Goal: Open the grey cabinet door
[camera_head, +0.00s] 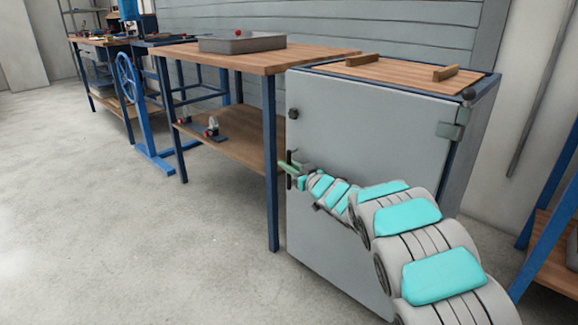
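The grey cabinet (472,150) stands at the centre right with a wooden top. Its grey door (350,115) faces me and looks closed, with a hinge at the upper right. A dark upright handle (289,172) sits near the door's left edge. My arm reaches in from the lower right across the door. My gripper (292,169) is at the handle. The fingers are small in view, and I cannot tell whether they are closed on the handle or only around or beside it. My arm hides the door's lower right part.
A wooden workbench (330,54) with blue legs stands against the cabinet's left side, with a grey tray (242,43) on top. A blue stand with a handwheel (126,78) is further left. Another blue-legged table (548,245) is at the right edge. The concrete floor (130,240) at left front is clear.

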